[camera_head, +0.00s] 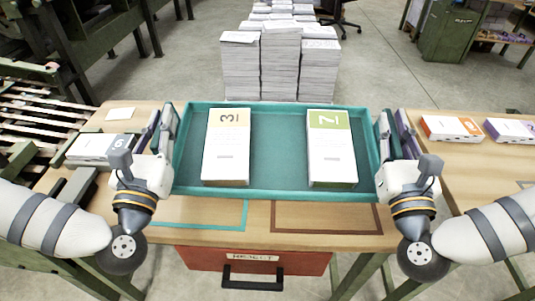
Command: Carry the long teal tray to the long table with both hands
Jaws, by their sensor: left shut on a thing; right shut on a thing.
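The long teal tray (277,194) is in the middle of the head view, above or on a wooden table (190,236); I cannot tell whether it touches the top. Two white stacks lie in it: one marked 3 (226,155) on the left and one marked 7 (331,160) on the right. My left gripper (172,140) is shut on the tray's left end. My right gripper (385,145) is shut on its right end. The fingertips are partly hidden by the gripper bodies.
A red drawer labelled REJECT (270,262) hangs under the table's front edge. Tall paper stacks (281,60) stand behind the tray. A grey-white stack (92,147) lies at left. Orange (450,128) and purple-marked (512,131) stacks lie at right. Teal and brown outlines mark the tabletop.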

